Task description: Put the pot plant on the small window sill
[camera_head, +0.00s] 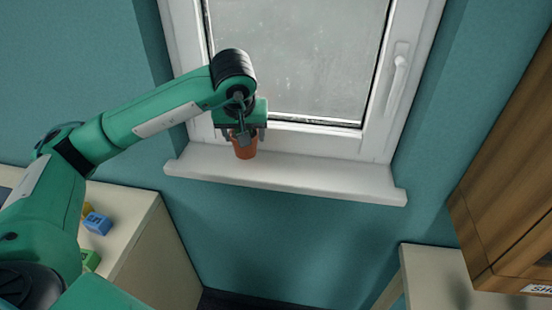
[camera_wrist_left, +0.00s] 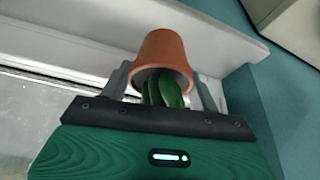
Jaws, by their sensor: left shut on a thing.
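The pot is upright over the left part of the white window sill (camera_head: 310,178). Its base appears at or just above the sill's surface; I cannot tell if it touches. The sill also shows in the left wrist view (camera_wrist_left: 85,32). My right gripper is not in view.
The window (camera_head: 295,60) with its white handle (camera_head: 398,80) stands right behind the sill. The sill's middle and right are bare. A cabinet (camera_head: 150,245) with toy blocks (camera_head: 98,223) is at lower left. A wooden cupboard (camera_head: 505,180) hangs at right above a pale table (camera_head: 435,275).

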